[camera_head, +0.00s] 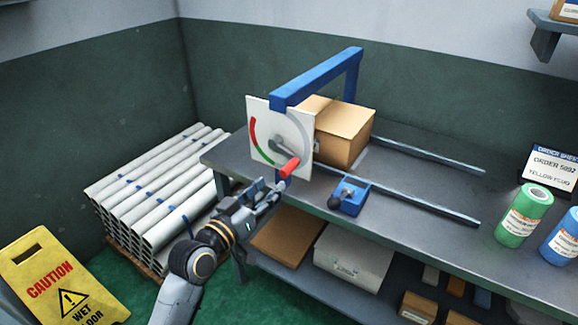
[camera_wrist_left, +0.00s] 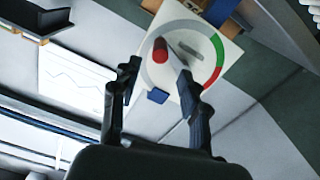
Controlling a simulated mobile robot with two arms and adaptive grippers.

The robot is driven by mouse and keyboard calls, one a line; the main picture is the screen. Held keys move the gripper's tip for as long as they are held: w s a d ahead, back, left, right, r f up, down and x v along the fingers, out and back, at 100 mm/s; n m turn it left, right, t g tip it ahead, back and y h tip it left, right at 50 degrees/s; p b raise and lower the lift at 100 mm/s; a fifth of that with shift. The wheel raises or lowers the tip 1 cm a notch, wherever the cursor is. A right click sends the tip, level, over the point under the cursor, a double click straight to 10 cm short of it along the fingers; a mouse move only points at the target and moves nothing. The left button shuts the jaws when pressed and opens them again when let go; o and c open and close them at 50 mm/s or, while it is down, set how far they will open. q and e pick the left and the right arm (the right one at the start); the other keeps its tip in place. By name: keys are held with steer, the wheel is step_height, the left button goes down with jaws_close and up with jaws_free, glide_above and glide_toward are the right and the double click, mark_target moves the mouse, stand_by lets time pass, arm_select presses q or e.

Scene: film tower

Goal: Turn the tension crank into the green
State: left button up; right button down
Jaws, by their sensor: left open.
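The tension crank stands on the bench, on a white dial plate (camera_head: 262,112) with a red arc at its left, a green arc below that and a grey arc at the right. The plate also shows in the left wrist view (camera_wrist_left: 205,68). The crank's grey arm (camera_head: 282,149) slants down right to a red handle (camera_head: 290,167). My left gripper (camera_head: 277,190) is open just below and in front of the handle. In the left wrist view the red handle (camera_wrist_left: 160,50) appears just beyond and between the open fingertips (camera_wrist_left: 160,84), with no clear contact. My right gripper is not in view.
A blue frame (camera_head: 318,78) rises over the dial, with a cardboard box (camera_head: 343,132) behind. A blue block with a black knob (camera_head: 349,198) sits right of the handle on the bench (camera_head: 420,225). Stacked pipes (camera_head: 150,190) and a yellow caution sign (camera_head: 60,280) stand left.

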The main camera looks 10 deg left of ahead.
mark_target(289, 167)
arm_select(q)
steer(key=p+x, duration=0.1)
steer(key=x, duration=0.8)
steer(key=shift+w+d+f, duration=0.1)
steer(key=shift+w, duration=0.2)
jaws_close()
